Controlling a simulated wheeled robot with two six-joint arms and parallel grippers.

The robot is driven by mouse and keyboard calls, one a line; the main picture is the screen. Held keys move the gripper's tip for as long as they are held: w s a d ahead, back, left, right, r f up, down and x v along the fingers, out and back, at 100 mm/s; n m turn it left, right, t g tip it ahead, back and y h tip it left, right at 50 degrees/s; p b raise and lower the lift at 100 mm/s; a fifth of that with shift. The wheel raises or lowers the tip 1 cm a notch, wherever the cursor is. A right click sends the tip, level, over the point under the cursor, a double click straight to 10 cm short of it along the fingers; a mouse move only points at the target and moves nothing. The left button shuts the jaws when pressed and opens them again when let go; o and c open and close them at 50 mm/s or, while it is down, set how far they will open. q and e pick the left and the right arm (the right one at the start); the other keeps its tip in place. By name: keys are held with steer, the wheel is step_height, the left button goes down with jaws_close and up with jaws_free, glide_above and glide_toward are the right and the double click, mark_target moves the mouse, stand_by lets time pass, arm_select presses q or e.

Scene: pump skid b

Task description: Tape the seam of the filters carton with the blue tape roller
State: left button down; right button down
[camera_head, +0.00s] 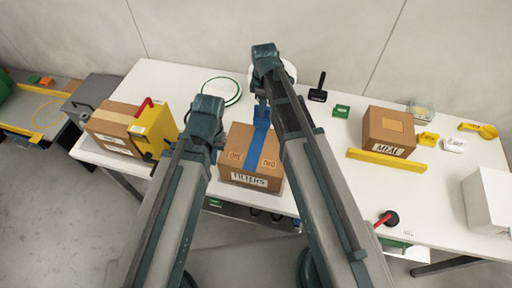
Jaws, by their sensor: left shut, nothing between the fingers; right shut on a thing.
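The filters carton (238,140) is a brown box with a "FILTERS" label on its front, standing on the white table between my arms. A blue strip (254,150) runs along the middle of its top to the front edge. My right gripper (262,101) is over the carton's far edge, shut on the blue tape roller (262,115), which is partly hidden by my arm. My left gripper (208,143) is shut and empty beside the carton's left side; its fingertips are mostly hidden by my wrist.
The white table (335,132) also bears another brown carton (108,128) and a yellow box (154,124) at left. A "MEAL"-like labelled carton (388,130) stands at right behind a yellow bar (386,161). A red-handled tool (388,218) lies near the front right.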

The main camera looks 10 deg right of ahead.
steer(key=shift+f+b, duration=0.65)
steer(key=shift+f, duration=0.05)
stand_by(0.5)
steer(key=shift+s+r, duration=0.1)
steer(key=s, duration=0.1)
steer(key=s+a, duration=0.1)
steer(key=s, duration=0.1)
steer(key=s+a, duration=0.1)
steer(key=s, duration=0.1)
steer(key=shift+s+a, duration=0.2)
steer(key=shift+a, duration=0.05)
stand_by(0.4)
steer(key=shift+s, duration=0.1)
steer(key=s+a, duration=0.2)
steer(key=s, duration=0.3)
steer(key=shift+s+a, duration=0.2)
steer(key=shift+s, duration=0.05)
stand_by(0.4)
